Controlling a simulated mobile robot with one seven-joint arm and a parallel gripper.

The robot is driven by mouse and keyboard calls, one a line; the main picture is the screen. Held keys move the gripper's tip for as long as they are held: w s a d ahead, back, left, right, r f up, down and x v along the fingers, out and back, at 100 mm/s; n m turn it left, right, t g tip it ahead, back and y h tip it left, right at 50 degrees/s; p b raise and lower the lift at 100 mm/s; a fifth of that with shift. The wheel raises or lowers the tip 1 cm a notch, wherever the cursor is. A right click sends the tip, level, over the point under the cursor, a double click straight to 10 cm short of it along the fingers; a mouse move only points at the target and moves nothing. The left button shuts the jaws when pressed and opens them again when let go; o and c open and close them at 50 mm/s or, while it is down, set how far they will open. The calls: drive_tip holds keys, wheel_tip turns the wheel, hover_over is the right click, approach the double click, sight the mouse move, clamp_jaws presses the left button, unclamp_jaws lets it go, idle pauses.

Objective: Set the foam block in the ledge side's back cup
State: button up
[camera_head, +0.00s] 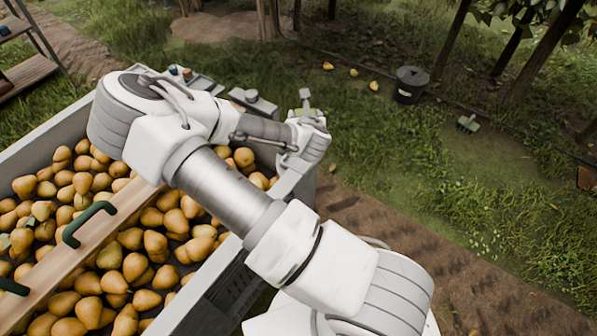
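My arm stretches across the pear bin, and its white wrist (313,139) is at the bin's far right corner. The fingers of my gripper cannot be made out behind the wrist, so whether they are open or shut does not show. A grey tray (203,83) with small red and blue items is at the bin's back edge, partly behind my arm. A grey holder with a round knob (251,98) is right of it. A small pale green piece (305,111) with an upright grey part shows just beyond my wrist; I cannot tell what it is. I cannot clearly identify the foam block or the cups.
The grey bin (203,300) is full of pears (135,265), with a wooden board (98,238) bearing green handles across it. A dark bucket (410,84), loose pears (373,85) and a green object (467,123) are on the grass. Shelves (28,72) stand at the left.

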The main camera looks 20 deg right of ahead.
drive_tip(key=d+f+m+g+h+b, duration=0.25)
drive_tip(key=d+f+b, duration=0.35)
drive_tip(key=d, duration=0.5)
drive_tip(key=shift+m+t, duration=0.25)
drive_tip(key=shift+t, duration=0.2)
drive_tip(key=w+a+f+b, duration=0.1)
drive_tip(key=a+f, duration=0.1)
drive_tip(key=a, duration=0.1)
drive_tip(key=w+a+f+b, duration=0.1)
drive_tip(key=a+f+b, duration=0.1)
drive_tip(key=a, duration=0.2)
drive_tip(key=w+a+f+b, duration=0.1)
drive_tip(key=a+f+b, duration=0.1)
drive_tip(key=a, duration=0.1)
drive_tip(key=shift+w+a, duration=0.3)
drive_tip(key=shift+f+b, duration=0.9)
drive_tip(key=shift+f, duration=1.15)
drive_tip(key=shift+f+b, duration=0.3)
drive_tip(key=shift+f, duration=0.2)
drive_tip(key=o, duration=1.2)
drive_tip(key=shift+o, duration=0.2)
drive_tip(key=shift+r, duration=0.1)
